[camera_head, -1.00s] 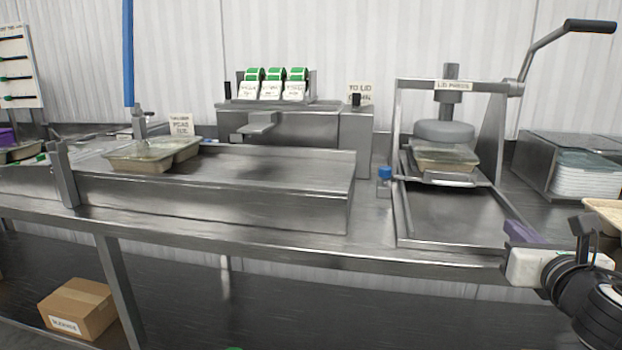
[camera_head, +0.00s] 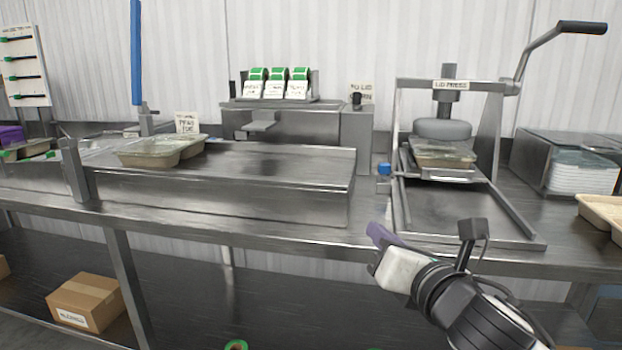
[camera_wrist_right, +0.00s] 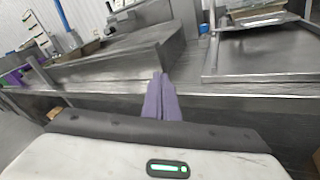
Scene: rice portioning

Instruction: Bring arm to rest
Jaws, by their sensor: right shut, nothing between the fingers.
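My right gripper (camera_head: 374,238) is in front of the bench edge, below the lid press, at the lower right of the head view. In the right wrist view its purple fingers (camera_wrist_right: 161,98) are together with nothing between them, pointing toward the steel bench. My right arm comes in from the lower right. My left gripper is not in view.
The steel bench (camera_head: 270,236) runs across the view. A lidded tray (camera_head: 444,157) sits in the lid press (camera_head: 452,86). Filled trays (camera_head: 150,154) stand at the left of the raised platform (camera_head: 290,165). A cardboard box (camera_head: 86,302) lies below. The label dispenser (camera_head: 290,118) is at the back.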

